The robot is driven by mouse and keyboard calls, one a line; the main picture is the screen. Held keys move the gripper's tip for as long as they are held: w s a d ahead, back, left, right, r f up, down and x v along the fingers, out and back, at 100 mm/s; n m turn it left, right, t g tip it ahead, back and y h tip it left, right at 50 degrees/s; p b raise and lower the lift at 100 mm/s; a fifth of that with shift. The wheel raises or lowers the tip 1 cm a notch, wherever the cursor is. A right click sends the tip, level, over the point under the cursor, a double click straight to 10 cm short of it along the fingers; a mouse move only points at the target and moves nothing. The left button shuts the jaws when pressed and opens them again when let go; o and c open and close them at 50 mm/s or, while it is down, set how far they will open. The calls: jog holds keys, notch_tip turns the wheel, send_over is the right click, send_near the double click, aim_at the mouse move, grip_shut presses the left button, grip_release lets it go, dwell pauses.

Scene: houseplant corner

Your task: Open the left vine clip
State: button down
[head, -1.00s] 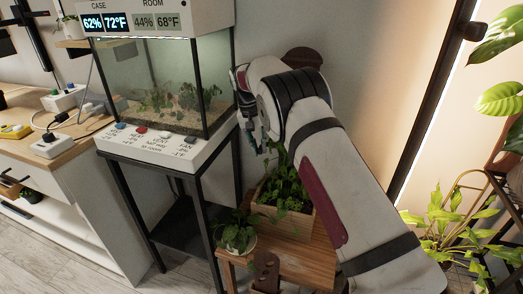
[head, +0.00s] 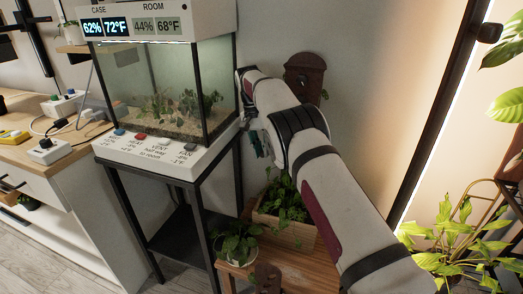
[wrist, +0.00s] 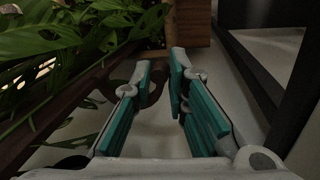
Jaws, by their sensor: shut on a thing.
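My gripper (wrist: 163,72) has teal pads and shows in the wrist view with its fingertips around a small dark brown rounded piece (wrist: 155,88). This piece looks like the left vine clip, though it is dark and partly hidden by the fingers. The jaws are closed on it with a gap kept between the pads. Green leaves (wrist: 60,45) hang close on the left of the fingers. In the head view my gripper (head: 257,143) is low beside the glass case, above the leafy wooden planter (head: 290,231); its fingertips and the clip cannot be made out there.
The glass case (head: 165,95) on its black stand (head: 183,180) is close on the left. A dark brown wooden piece (head: 305,75) is at the wall behind my arm. A small potted plant (head: 238,243) stands on the wooden shelf (head: 310,268). Another leafy plant (head: 465,240) is at right.

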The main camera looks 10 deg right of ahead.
jog(key=shift+a, duration=0.1)
jog(key=c, duration=1.5)
grip_release()
jog(key=shift+c, duration=0.2)
